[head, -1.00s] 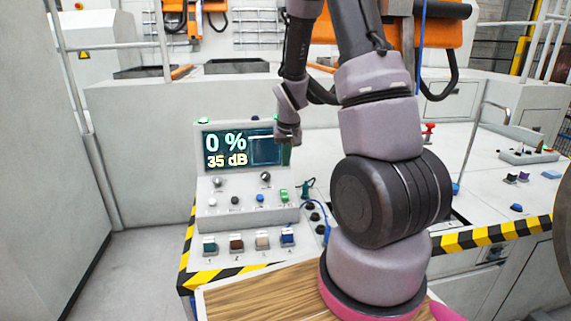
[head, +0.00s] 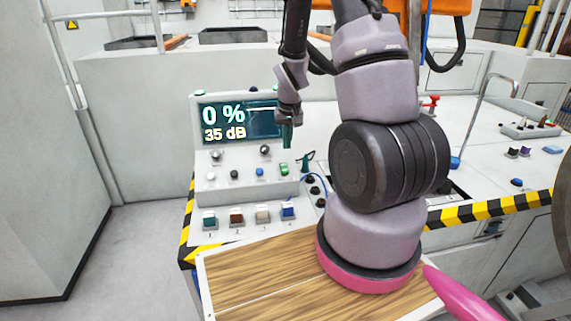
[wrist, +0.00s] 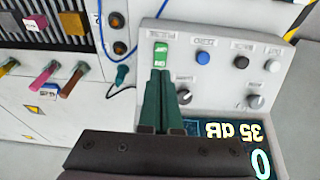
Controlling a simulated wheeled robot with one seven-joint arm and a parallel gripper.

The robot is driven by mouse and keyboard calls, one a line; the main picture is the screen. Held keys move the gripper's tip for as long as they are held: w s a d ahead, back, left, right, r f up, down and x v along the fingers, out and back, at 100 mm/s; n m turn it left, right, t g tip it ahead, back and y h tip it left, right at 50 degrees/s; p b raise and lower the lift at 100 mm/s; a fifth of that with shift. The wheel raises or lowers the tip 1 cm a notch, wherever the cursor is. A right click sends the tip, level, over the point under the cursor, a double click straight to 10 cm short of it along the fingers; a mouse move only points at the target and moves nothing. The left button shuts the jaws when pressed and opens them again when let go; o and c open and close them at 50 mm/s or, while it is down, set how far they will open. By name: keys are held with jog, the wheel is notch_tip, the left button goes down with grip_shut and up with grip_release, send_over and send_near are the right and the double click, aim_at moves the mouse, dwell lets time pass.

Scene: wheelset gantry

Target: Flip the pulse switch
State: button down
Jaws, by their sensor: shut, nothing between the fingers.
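A green rocker switch (head: 284,168) sits at the right end of the control row on the grey console (head: 245,188). It also shows in the wrist view (wrist: 160,55), just past my fingertips.
A blue button (wrist: 203,57), a dark button (wrist: 238,57) and a white button (wrist: 272,65) share the row. Two knobs (head: 216,155) (head: 265,150) sit below the display (head: 237,120), which reads 0 % and 35 dB. Several coloured switches (head: 237,217) stand in front.

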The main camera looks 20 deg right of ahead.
aim_at(285, 169)
jog(key=x, duration=1)
jog(key=shift+f, duration=0.1)
jog(key=shift+s+a+f+t, duration=0.1)
jog(key=shift+s+f+t, duration=0.2)
jog(key=shift+t, duration=0.2)
jog(key=shift+w, duration=0.25)
